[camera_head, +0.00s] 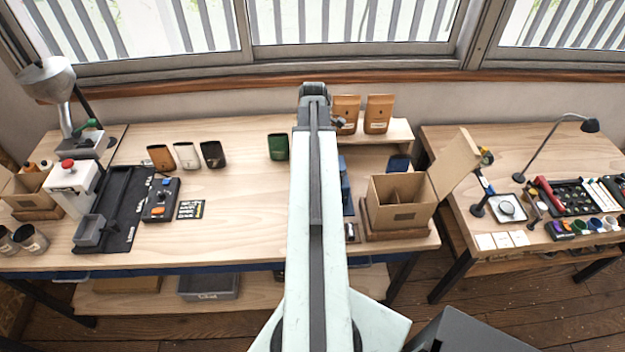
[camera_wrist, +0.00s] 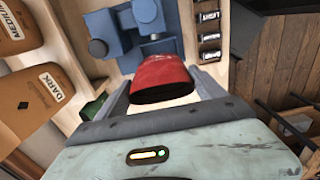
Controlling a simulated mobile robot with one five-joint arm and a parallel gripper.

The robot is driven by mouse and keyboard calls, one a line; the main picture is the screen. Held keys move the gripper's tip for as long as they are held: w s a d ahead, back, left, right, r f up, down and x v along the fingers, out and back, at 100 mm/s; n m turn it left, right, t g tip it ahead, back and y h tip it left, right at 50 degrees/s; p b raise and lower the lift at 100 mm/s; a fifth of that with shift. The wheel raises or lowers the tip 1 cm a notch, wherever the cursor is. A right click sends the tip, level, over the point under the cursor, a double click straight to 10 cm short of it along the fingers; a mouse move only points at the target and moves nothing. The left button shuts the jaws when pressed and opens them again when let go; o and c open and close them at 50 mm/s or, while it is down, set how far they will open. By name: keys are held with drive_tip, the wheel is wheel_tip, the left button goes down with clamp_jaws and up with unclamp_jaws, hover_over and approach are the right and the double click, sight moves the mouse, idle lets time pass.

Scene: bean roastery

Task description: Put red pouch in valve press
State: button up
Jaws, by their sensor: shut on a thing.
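The red pouch (camera_wrist: 162,78) is between the two fingers of my gripper (camera_wrist: 160,82) in the wrist view, and the fingers are shut on it. Its dark end faces the wrist camera. In the head view the press (camera_head: 346,185) shows partly at the right of my arm, and the arm hides the pouch and fingers.
Brown pouches (camera_head: 378,113) stand on a raised shelf (camera_head: 398,132) behind. A green pouch (camera_head: 278,147) stands left of my arm. An open cardboard box (camera_head: 400,213) stands right of the press. Small labelled black items (camera_wrist: 209,38) line the press's right side.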

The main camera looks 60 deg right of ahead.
wheel_tip(320, 180, down, 7)
drive_tip(key=b, duration=0.5)
drive_tip(key=shift+s+r, duration=0.15)
drive_tip(key=shift+r, duration=0.05)
wheel_tip(320, 180, down, 5)
drive_tip(key=b, duration=0.5)
drive_tip(key=shift+f, duration=0.1)
drive_tip(key=o, duration=1.7)
